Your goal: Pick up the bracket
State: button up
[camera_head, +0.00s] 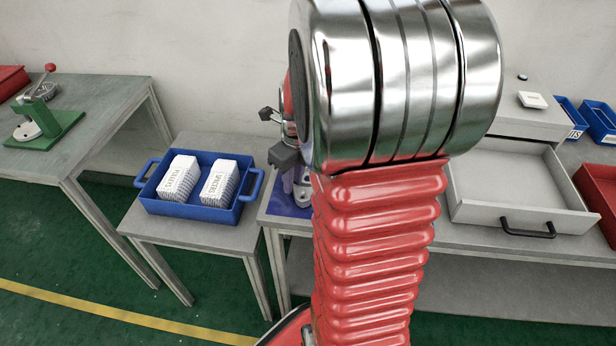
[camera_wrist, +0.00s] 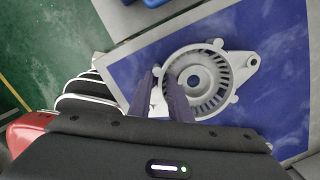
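The bracket is a light grey round alternator housing (camera_wrist: 222,92) with slots around a central hole and lugs on its rim. It lies on a blue mat (camera_wrist: 270,35) in the wrist view. In the head view a grey part of it (camera_head: 301,193) shows beside my arm, which hides the rest. My gripper (camera_wrist: 158,75) has two dark fingers at the bracket's left edge, with a gap between them and grey bracket metal showing in the gap. I cannot tell whether they touch it. In the head view my gripper (camera_head: 285,160) points down above the mat.
A blue tray (camera_head: 187,208) with white boxes stands on the small table to the left. A green press (camera_head: 45,122) is on the far-left table. An open grey drawer (camera_head: 520,213) is to the right, with blue bins (camera_head: 598,122) and a red bin beyond.

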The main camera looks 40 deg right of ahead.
jog(key=shift+c, duration=0.3)
grip_shut()
dwell(1.2)
